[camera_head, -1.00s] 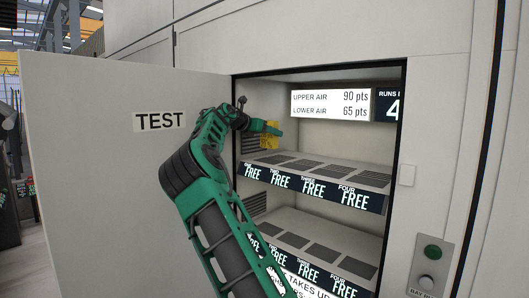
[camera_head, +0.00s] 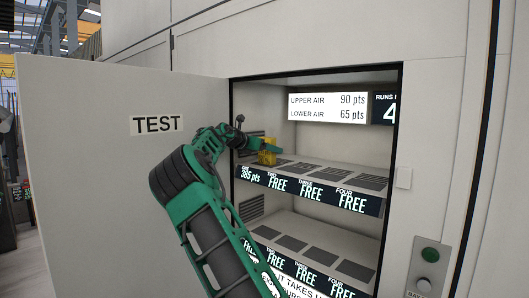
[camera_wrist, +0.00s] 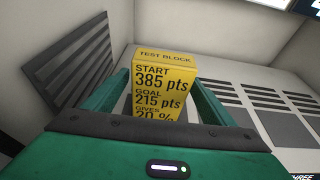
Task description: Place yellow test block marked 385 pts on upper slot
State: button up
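The yellow test block (camera_wrist: 160,85) is marked START 385 pts in the wrist view. It stands on the upper shelf at slot one, at the left end, and shows small in the head view (camera_head: 267,157). My gripper (camera_wrist: 163,82) has one green finger along each side of the block, and both fingertips appear to touch it. The block's lower part is hidden behind my gripper's body. The upper shelf label (camera_head: 250,175) reads 385 pts under slot one. Slots two, three and four read FREE.
A lower shelf (camera_head: 306,250) with slots marked FREE lies below. The cabinet's left wall has a vent (camera_wrist: 85,65). The open door marked TEST (camera_head: 100,200) is at the left. A panel with a green button (camera_head: 432,253) is at the right.

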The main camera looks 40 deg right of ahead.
jog(key=shift+a+r, duration=0.1)
jog(key=v, duration=1.1)
jog(key=shift+a+r, duration=0.15)
jog(key=shift+a, duration=0.25)
jog(key=shift+s, duration=0.1)
